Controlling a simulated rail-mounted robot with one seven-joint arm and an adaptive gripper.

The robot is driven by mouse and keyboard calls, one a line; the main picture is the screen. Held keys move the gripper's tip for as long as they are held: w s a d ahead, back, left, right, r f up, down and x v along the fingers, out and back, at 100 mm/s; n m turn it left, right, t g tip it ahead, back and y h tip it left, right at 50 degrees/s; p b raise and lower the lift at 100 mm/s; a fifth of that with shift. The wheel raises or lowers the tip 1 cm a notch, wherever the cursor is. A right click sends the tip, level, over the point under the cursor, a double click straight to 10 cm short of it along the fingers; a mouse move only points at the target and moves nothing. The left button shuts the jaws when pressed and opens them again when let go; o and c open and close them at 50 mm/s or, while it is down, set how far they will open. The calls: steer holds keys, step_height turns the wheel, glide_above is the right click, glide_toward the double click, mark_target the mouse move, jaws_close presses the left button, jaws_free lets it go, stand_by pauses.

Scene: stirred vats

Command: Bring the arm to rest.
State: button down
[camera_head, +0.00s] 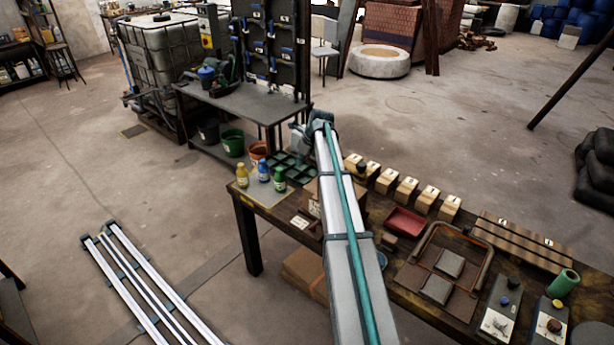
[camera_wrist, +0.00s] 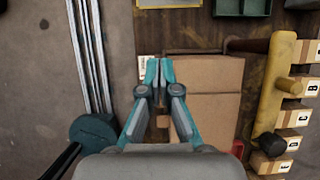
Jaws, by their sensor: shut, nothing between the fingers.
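My arm reaches away from the camera over the workbench (camera_head: 249,208) in the head view. My gripper is hidden behind the arm there. In the wrist view my gripper (camera_wrist: 159,70) is shut, its two teal fingertips together with nothing between them. It points over the bench, with its tips above or beside the left edge of a brown cardboard box (camera_wrist: 205,105). A small white label card (camera_wrist: 143,64) shows just left of the tips. I cannot tell how high the gripper is above these things.
Yellow, blue and green bottles (camera_head: 263,172) stand at the bench's left end. Labelled wooden blocks (camera_head: 406,188) line its far edge; a red tray (camera_head: 405,222) lies nearer. A grey side table (camera_head: 248,102) stands behind. Rails (camera_head: 150,285) lie on open floor at left.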

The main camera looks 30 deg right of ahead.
steer(key=s+a+f+n+g+b, duration=0.1)
steer(key=s+a+f+n+g, duration=0.1)
steer(key=s+a+f+n, duration=0.5)
steer(key=s+a+f+n+g+b, duration=0.1)
steer(key=s+a+f+n, duration=0.3)
steer(key=s+f+n, duration=0.7)
steer(key=s+a+f+n+g, duration=0.2)
steer(key=s+a+f+n, duration=0.3)
steer(key=s+f, duration=0.5)
steer(key=s+a+f+n+g+b, duration=0.1)
steer(key=s+f, duration=0.5)
steer(key=s, duration=0.6)
steer(key=s+a+f+n+g+h+b, duration=0.1)
steer(key=s+a+f+n+g+b, duration=0.1)
steer(key=s+a+f, duration=0.5)
steer(key=s+a+f+n+g+b, duration=0.1)
steer(key=s+a+f+n+g, duration=0.2)
steer(key=s, duration=1.5)
step_height(320, 180, down, 4)
steer(key=a+n, duration=0.2)
steer(key=a, duration=0.1)
steer(key=shift+r+n+h, duration=0.25)
steer(key=shift+n+h, duration=0.05)
steer(key=shift+h, duration=0.1)
steer(key=shift+w+d, duration=0.1)
